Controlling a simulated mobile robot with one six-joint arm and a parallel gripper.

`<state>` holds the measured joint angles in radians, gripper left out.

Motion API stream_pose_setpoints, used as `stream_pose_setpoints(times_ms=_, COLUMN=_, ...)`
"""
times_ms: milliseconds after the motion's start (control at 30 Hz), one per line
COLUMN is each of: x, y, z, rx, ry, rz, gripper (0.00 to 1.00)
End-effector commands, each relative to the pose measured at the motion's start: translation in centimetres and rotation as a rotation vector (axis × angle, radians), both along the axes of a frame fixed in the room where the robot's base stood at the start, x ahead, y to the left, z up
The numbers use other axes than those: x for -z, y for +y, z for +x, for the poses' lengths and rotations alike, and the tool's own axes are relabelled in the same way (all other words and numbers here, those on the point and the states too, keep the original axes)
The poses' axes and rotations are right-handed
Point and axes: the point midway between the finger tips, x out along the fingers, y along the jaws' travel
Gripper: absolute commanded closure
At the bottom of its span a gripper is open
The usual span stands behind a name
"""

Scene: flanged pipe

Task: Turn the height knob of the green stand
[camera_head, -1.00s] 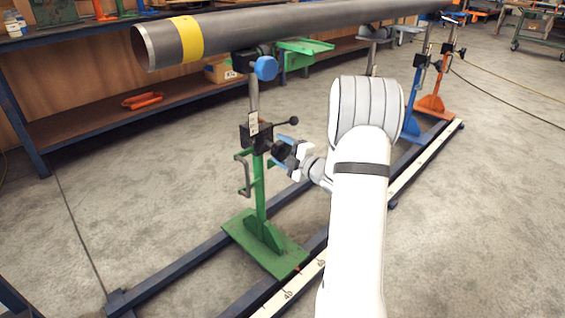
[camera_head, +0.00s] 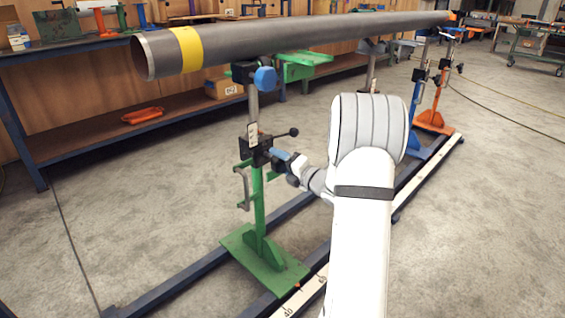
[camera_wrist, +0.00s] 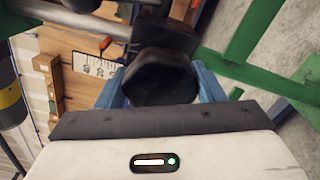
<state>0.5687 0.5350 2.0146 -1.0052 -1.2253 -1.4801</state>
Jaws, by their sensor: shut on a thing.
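The green stand (camera_head: 259,208) stands upright on its green foot plate, under the near end of the grey pipe (camera_head: 300,38). Its black clamp block, with a lever ending in a ball, sits at the top of the green post. My gripper (camera_head: 277,156) reaches in from the right at that block. In the wrist view the black height knob (camera_wrist: 160,77) sits between the blue fingers of my gripper (camera_wrist: 162,88), one on each side. The gripper is shut on the knob. The knob is mostly hidden by my gripper in the head view.
A blue stand (camera_head: 416,120) and an orange stand (camera_head: 437,100) stand farther back along the floor rails. A workbench (camera_head: 100,115) with an orange item on its lower shelf runs along the wall. Open concrete floor lies left and right.

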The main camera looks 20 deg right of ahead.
Motion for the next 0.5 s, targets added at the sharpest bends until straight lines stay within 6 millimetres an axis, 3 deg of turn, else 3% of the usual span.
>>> stream_pose_setpoints(times_ms=467, x=0.08, y=0.0, z=-0.01, rx=0.001, ry=-0.002, rz=-0.012, gripper=0.61)
stream_pose_setpoints(times_ms=500, x=0.09, y=0.0, z=-0.01, rx=0.001, ry=-0.002, rz=-0.012, gripper=0.36)
